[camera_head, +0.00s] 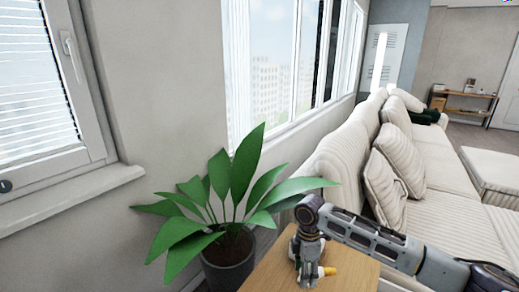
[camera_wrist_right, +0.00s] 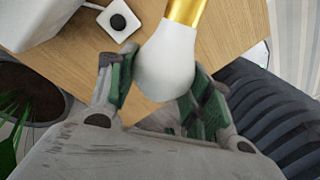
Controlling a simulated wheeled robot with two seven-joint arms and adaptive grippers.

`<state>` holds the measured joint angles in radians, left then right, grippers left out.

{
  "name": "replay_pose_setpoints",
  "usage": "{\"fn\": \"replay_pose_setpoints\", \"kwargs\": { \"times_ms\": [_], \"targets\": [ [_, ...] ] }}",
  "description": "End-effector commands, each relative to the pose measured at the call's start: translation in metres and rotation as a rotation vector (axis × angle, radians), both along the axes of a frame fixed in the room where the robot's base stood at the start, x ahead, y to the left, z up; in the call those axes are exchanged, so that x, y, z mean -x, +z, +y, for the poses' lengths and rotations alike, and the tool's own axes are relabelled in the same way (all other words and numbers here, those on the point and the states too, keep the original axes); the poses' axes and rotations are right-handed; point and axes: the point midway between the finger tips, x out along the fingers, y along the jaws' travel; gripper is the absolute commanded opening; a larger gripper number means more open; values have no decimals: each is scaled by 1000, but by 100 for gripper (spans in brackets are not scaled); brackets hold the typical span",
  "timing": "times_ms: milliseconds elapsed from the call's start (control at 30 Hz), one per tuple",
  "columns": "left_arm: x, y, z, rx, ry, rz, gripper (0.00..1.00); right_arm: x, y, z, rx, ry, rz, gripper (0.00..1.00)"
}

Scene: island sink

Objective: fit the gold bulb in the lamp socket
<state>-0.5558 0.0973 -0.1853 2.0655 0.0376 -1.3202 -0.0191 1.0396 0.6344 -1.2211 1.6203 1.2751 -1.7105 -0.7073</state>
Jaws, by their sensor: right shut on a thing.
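My right gripper (camera_wrist_right: 163,82) is shut on the bulb (camera_wrist_right: 165,65), with its green-padded fingers on either side of the white glass. The bulb's gold base (camera_wrist_right: 185,12) points to the top of the wrist view. My left gripper is not in view.
The wooden table (camera_head: 352,276) stands between a potted plant (camera_head: 229,253) and a cream sofa (camera_head: 435,208). A white object (camera_wrist_right: 40,22), cut off by the frame, stands at the wrist view's upper left. Plant leaves reach toward my right arm.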

Motion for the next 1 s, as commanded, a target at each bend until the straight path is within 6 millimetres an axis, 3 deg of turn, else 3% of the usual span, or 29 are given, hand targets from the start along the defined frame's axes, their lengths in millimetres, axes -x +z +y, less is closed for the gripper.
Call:
{"fn": "replay_pose_setpoints", "kwargs": {
  "times_ms": [1000],
  "targets": [
    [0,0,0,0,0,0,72,-17,-5,1,1,-906,0,25]
  ]
}}
